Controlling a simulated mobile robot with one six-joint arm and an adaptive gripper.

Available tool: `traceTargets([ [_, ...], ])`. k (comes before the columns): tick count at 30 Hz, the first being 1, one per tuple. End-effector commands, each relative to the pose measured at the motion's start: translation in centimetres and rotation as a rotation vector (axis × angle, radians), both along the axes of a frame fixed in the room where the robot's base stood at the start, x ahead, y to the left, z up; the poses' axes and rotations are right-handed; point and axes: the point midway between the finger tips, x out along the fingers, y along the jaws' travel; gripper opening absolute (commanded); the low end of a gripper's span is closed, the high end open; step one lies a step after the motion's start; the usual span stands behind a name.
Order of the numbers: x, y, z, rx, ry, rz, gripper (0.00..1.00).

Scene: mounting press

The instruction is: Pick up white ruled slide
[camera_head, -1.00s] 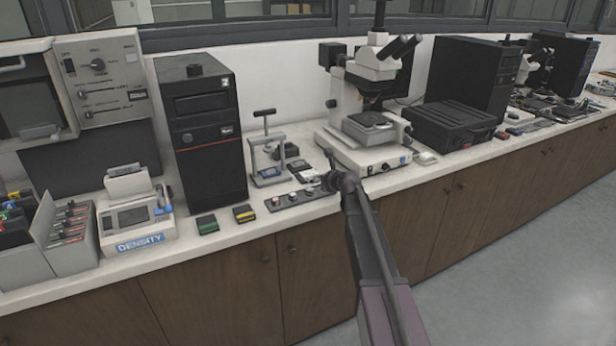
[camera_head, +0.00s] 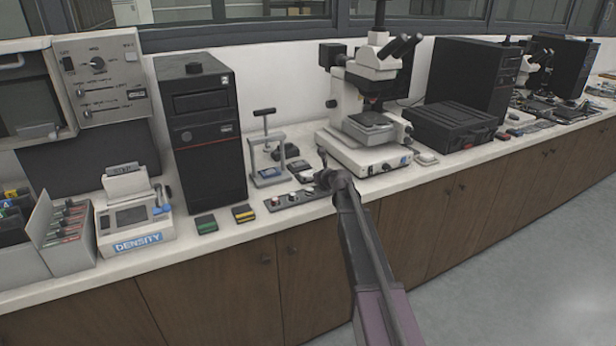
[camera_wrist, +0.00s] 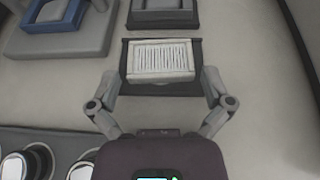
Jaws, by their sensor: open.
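The white ruled slide (camera_wrist: 160,60) shows in the wrist view as a pale block with fine parallel lines on its face. It rests on a dark flat pad (camera_wrist: 196,86). My gripper (camera_wrist: 160,82) is open, with one finger at each side of the slide's near part, and the slide lies between and just beyond the fingertips. I cannot tell whether the fingers touch it. In the head view my arm's end (camera_head: 330,172) is over the bench by the row of knobs, and the slide is too small or hidden to make out there.
The mounting press (camera_head: 268,160) stands left of my gripper; its blue-edged base (camera_wrist: 55,14) is at the wrist view's top left. A knobbed strip (camera_head: 292,200) lies close by. The microscope (camera_head: 365,125) stands right. Another dark item (camera_wrist: 163,14) lies beyond the slide.

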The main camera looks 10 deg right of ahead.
Motion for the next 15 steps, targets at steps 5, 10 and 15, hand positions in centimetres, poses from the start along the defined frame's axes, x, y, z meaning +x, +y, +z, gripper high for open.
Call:
traceTargets([
  [5,-0.01,-0.01,0.00,0.000,0.000,0.000,0.73],
  [10,0.00,0.00,0.00,0.000,0.000,0.000,0.44],
  [15,0.00,0.01,0.00,0.000,0.000,0.000,0.44],
])
